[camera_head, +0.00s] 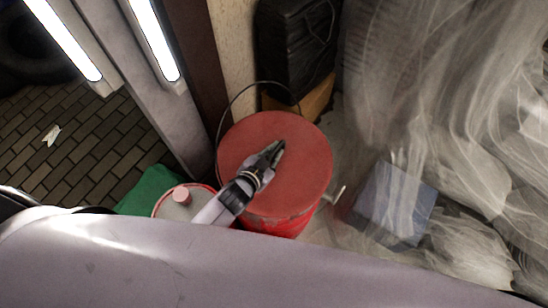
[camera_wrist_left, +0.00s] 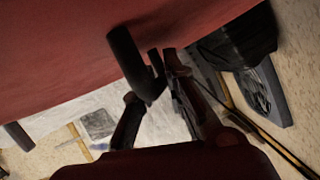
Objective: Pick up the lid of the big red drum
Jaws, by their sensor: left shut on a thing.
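The big red drum (camera_head: 283,226) stands upright near the middle of the head view. Its round, dull red lid (camera_head: 302,178) covers the top. I cannot tell whether there is a gap under the lid. My left gripper (camera_head: 277,150) is over the middle of the lid. In the left wrist view the lid (camera_wrist_left: 60,45) fills the upper left, and a dark post (camera_wrist_left: 125,50) stands out from it. The fingers of my left gripper (camera_wrist_left: 154,88) are closed at this post, which looks like part of the lid's handle. My right gripper is not in view.
A white can with a red rim (camera_head: 172,206) and a green thing (camera_head: 150,188) stand left of the drum. A dark case (camera_head: 296,45) stands behind it by the wall. Clear plastic sheeting (camera_head: 440,110) and a blue box (camera_head: 395,203) lie to the right.

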